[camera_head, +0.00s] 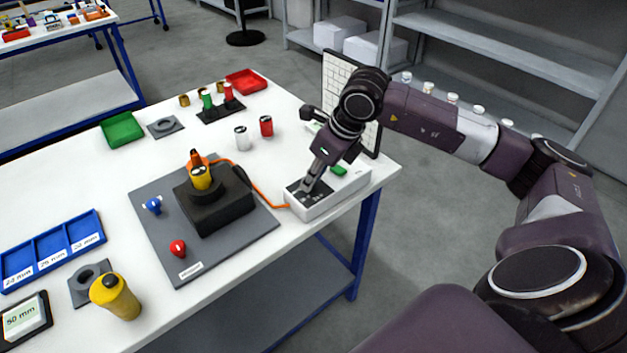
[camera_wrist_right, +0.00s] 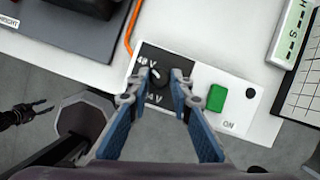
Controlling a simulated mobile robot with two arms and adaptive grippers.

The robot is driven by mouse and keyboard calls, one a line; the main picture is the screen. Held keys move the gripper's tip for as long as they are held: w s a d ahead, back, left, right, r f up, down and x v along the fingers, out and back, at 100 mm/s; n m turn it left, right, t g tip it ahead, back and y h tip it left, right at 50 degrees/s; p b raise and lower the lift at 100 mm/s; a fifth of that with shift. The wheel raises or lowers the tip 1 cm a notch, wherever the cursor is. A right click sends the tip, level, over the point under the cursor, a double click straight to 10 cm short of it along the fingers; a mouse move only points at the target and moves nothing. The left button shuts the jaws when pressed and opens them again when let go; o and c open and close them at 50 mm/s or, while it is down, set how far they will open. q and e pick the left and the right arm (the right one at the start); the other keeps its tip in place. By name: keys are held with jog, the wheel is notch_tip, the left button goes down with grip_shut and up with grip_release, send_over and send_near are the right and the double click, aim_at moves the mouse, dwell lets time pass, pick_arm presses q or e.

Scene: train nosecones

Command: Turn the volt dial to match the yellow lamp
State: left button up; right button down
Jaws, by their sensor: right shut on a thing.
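The white power box (camera_head: 325,199) sits at the table's right edge; it also shows in the wrist view (camera_wrist_right: 240,82). Its black volt dial (camera_wrist_right: 157,80) is on a dark panel between a 48 V mark above and a partly hidden 24 V mark below. A white line shows on the dial's upper part. My right gripper (camera_wrist_right: 160,82) is shut on the dial, one finger each side; in the head view (camera_head: 308,188) it reaches down onto the box. A yellow piece with an orange top (camera_head: 201,178) stands on a black block; I cannot tell whether it is the lamp. A dark hand, apparently my left gripper (camera_wrist_right: 40,108), shows at the wrist view's left edge.
A green button (camera_wrist_right: 217,98) marked ON is beside the right finger. An orange cable (camera_head: 262,192) runs from the box to the black block (camera_head: 216,207) on a grey mat (camera_head: 240,236). Cylinders and trays lie elsewhere.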

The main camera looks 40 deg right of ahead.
jog(key=shift+w+r+m, duration=0.1)
jog(key=shift+m, duration=0.2)
jog(key=c, duration=1.7)
grip_release()
jog(key=shift+c, duration=0.2)
jog(key=v, duration=1.2)
jog(key=shift+s, duration=0.2)
